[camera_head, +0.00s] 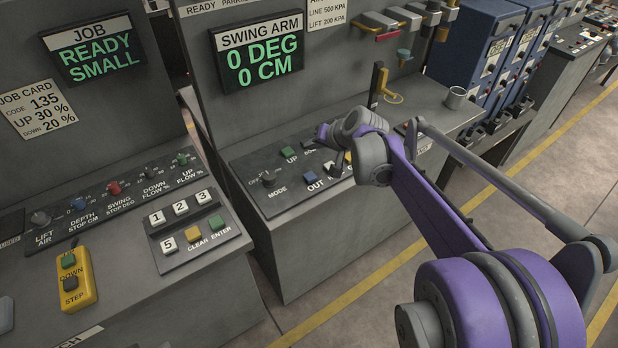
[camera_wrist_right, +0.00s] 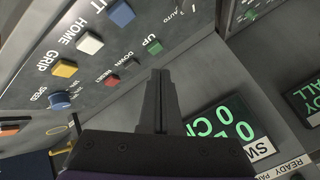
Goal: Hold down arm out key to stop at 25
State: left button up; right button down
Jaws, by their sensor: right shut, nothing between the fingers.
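The blue OUT key (camera_head: 309,178) is on the sloped panel of the swing arm console, with its label below it. In the right wrist view the blue key (camera_wrist_right: 121,13) is at the top edge, its label partly cut off. The swing arm display (camera_head: 258,52) reads 0 DEG and 0 CM. My right gripper (camera_head: 321,132) is above the panel, near the green UP key (camera_head: 288,153). In the wrist view its fingers (camera_wrist_right: 160,78) are shut and empty, apart from the blue key. My left gripper is not in view.
The white HOME key (camera_wrist_right: 89,42), yellow GRIP key (camera_wrist_right: 65,68) and red RESET key (camera_wrist_right: 110,80) sit close by. A MODE knob (camera_head: 270,177) is left of the OUT key. A mug (camera_head: 455,97) stands at the console's right. The job display (camera_head: 95,55) reads READY SMALL.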

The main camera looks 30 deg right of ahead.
jog(key=shift+f, duration=0.15)
jog(key=b, duration=0.5)
send_over(306, 173)
jog(key=s, duration=0.3)
jog(key=f, duration=0.7)
jog(key=shift+w+d+f, duration=0.1)
jog(key=shift+d+f, duration=0.15)
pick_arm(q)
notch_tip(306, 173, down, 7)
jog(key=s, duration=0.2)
pick_arm(e)
jog(key=shift+w+f, duration=0.1)
jog(key=shift+f, duration=0.45)
jog(key=shift+f, duration=0.1)
pick_arm(q)
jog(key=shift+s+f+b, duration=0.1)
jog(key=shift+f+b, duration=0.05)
jog(key=shift+b, duration=0.2)
pick_arm(e)
jog(key=shift+f, duration=0.3)
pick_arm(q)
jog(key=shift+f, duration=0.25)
pick_arm(e)
jog(key=shift+f, duration=0.45)
dwell(3.4)
